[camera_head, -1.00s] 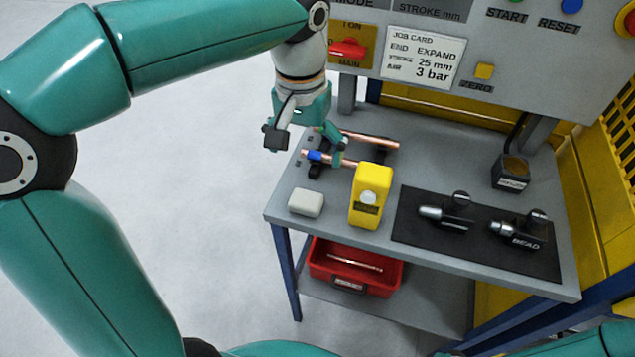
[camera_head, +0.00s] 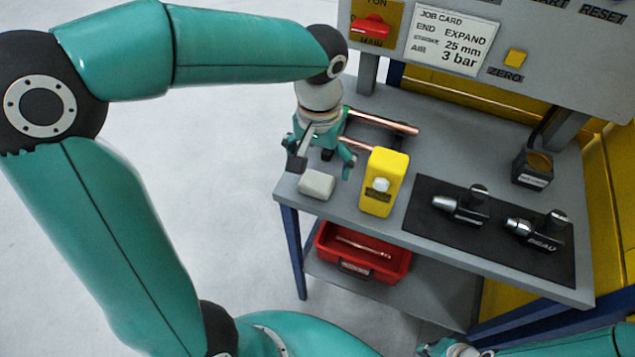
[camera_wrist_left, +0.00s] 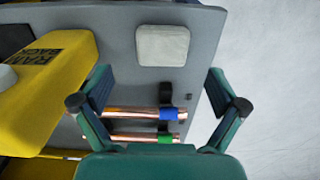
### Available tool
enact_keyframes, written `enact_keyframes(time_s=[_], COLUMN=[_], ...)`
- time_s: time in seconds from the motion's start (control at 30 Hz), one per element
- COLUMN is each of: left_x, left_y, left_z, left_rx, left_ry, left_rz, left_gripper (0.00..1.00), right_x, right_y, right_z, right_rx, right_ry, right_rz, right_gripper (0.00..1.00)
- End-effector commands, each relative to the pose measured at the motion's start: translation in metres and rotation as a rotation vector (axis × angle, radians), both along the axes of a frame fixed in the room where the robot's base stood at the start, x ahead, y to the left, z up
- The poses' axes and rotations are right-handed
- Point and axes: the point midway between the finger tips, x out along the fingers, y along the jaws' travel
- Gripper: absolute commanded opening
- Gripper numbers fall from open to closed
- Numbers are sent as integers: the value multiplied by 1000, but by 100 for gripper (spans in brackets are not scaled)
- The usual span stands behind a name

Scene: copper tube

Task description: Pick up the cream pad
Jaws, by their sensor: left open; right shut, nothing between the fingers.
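The cream pad (camera_head: 316,184) is a small rounded block lying flat near the front left corner of the grey bench top. It also shows in the left wrist view (camera_wrist_left: 162,46), near the bench edge. My left gripper (camera_head: 322,163) is open and empty, just behind and above the pad. In the left wrist view its fingers (camera_wrist_left: 160,88) are spread wide, with the pad beyond their tips and between their lines. My right gripper (camera_head: 432,348) shows only partly at the bottom edge, shut and empty.
A yellow block (camera_head: 383,182) stands close right of the pad. Copper tubes (camera_wrist_left: 130,137) with blue and green bands lie under the left gripper. A black mat (camera_head: 425,215) with two tools is further right. A red bin (camera_head: 325,240) sits on the lower shelf.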

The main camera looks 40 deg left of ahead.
Motion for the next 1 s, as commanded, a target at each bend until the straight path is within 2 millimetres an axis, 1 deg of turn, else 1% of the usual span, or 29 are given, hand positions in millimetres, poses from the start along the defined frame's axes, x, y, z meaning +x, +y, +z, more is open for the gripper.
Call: enact_keyframes(time_s=[0.07, 0.23, 0.3, 0.37, 0.47, 0.67, 0.7, 0.87, 1.0], left_x=[-2, -6, -5, -5, -4, -4, -4, -4, -4], left_y=[1, 2, 2, 2, 2, 2, 2, 2, 2], left_z=[-6, -30, -40, -46, -50, -51, -51, -50, -50], left_rx=[1, 1, 1, 1, 1, 1, 1, 1, 1], left_ry=[5, 8, 6, 4, 2, 1, 1, 1, 1], left_rz=[1, 0, 1, 1, 1, 1, 1, 1, 1], left_gripper=[97, 97, 97, 97, 97, 97, 90, 64, 40], right_x=[0, 0, 0, 0, 0, 0, 0, 0, 0], right_y=[0, 0, 0, 0, 0, 0, 0, 0, 0], right_z=[1, 6, 5, 5, 5, 5, 5, 5, 5], right_rx=[0, 0, 0, 0, 0, 0, 0, 0, 0], right_ry=[0, 0, 0, 0, 0, 0, 0, 0, 0], right_rz=[0, 0, 0, 0, 0, 0, 0, 0, 0], right_gripper=[0, 0, 0, 0, 0, 0, 0, 0, 0])
